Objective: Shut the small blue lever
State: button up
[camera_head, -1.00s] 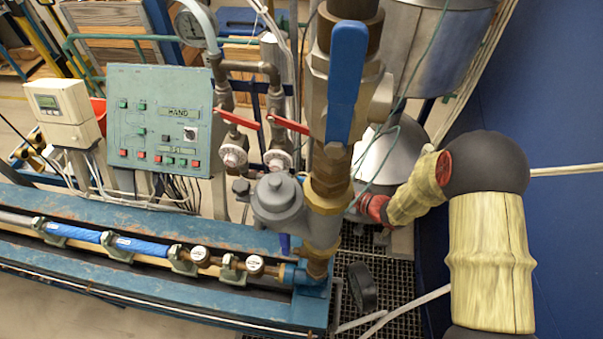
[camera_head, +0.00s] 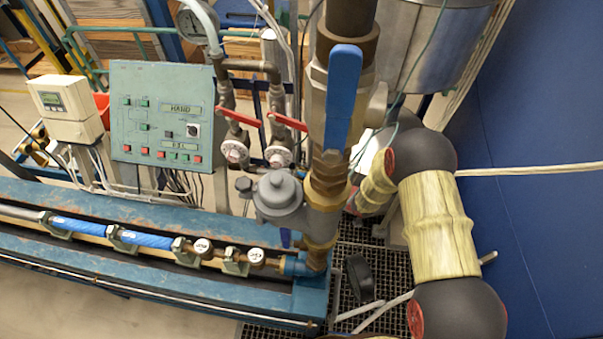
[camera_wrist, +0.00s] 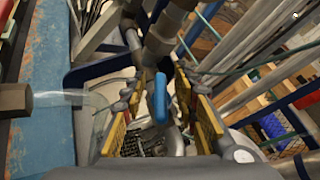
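The small blue lever (camera_head: 285,238) hangs below the grey round-bodied fitting, at the foot of the vertical pipe column in the head view. In the wrist view a blue lever (camera_wrist: 160,98) stands between the fingers of my gripper (camera_wrist: 158,88); it seems to be the small one, but I cannot be sure. The yellow-sided fingers are apart, with a gap on each side of the lever, and I see no clear contact. In the head view my gripper is hidden behind the column.
A big blue lever (camera_head: 343,97) hangs on the brass valve in front of my arm. Two red-handled valves (camera_head: 238,117) and a green control panel (camera_head: 161,115) stand left. A blue bench (camera_head: 150,263) carries the pipe run. A blue wall (camera_head: 535,200) is at the right.

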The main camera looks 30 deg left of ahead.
jog(key=c, duration=0.3)
jog(key=c, duration=0.4)
grip_shut()
